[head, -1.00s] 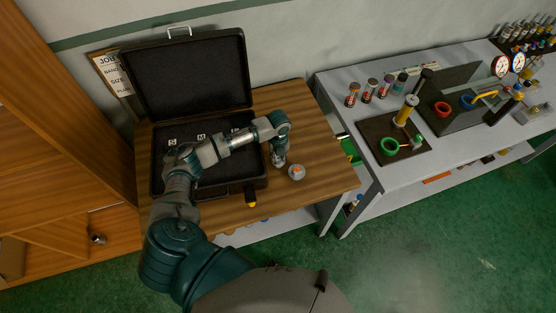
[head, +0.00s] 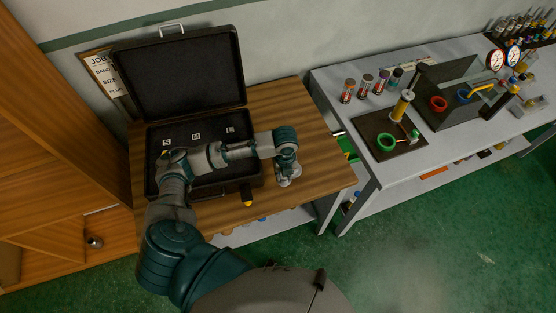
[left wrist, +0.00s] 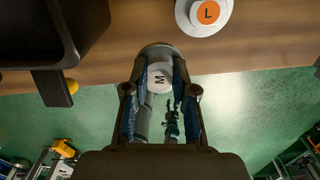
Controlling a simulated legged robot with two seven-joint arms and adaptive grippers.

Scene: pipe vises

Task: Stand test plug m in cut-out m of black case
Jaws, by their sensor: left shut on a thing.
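The black case (head: 180,78) lies open on the wooden table. Its foam bed carries the labels S, M (head: 196,135) and L; my left arm covers part of the bed, and the cut-outs are hard to make out. My left gripper (head: 285,182) is right of the case, near the table's front edge. In the left wrist view its fingers (left wrist: 160,85) are shut on test plug m (left wrist: 160,76), a pale round top marked M facing the camera. I cannot tell whether the plug touches the table. My right gripper is not in view.
A plug with an orange L top (left wrist: 207,13) stands on the wooden table (head: 322,170) close to the held plug. A yellow-tipped part (head: 247,203) sticks out at the case's front. A grey bench (head: 440,165) with vises and bottles stands right.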

